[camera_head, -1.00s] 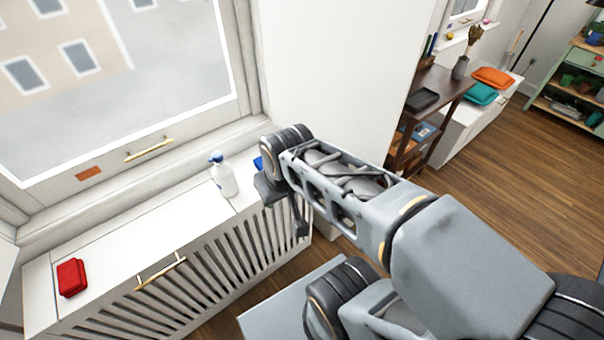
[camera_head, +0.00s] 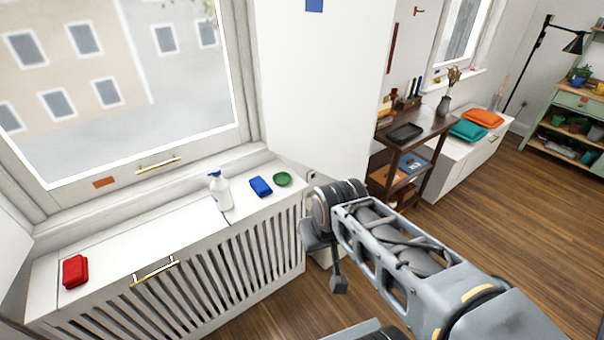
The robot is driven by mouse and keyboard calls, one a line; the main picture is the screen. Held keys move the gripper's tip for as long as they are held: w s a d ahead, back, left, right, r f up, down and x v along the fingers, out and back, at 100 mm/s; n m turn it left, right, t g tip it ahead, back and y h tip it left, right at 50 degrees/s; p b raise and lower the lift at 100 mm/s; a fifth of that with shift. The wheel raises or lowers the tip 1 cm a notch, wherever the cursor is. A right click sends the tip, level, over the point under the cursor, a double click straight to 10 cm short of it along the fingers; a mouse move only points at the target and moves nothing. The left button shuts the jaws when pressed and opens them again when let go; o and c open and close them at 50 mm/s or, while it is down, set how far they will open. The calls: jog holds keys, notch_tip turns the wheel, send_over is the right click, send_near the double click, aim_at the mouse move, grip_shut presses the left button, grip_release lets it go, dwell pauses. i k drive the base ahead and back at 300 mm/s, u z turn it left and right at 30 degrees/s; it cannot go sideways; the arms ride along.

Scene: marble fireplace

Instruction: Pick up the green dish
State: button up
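The green dish (camera_head: 283,179) is small and round. It sits on the right end of the white radiator cover (camera_head: 130,235) below the window, just right of a blue folded cloth or sponge (camera_head: 260,187). My gripper (camera_head: 338,284) hangs at the end of my arm, to the right of the cover and nearer the camera than the dish. It is apart from the dish. Its fingers are small and seen from the side, so I cannot tell whether they are open or shut.
A white spray bottle (camera_head: 219,190) stands left of the blue item. A red item (camera_head: 75,270) lies at the cover's left end. A white wall (camera_head: 320,90) rises behind the dish. A dark shelf table (camera_head: 420,130) stands to the right. Wooden floor (camera_head: 480,215) is open there.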

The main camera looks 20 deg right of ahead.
aim_at(281, 179)
jog(key=z, duration=0.35)
jog(key=i, duration=1.1)
jog(key=z, duration=0.45)
jog(key=k, duration=1.4)
jog(key=u, duration=1.05)
jog(key=i, duration=1)
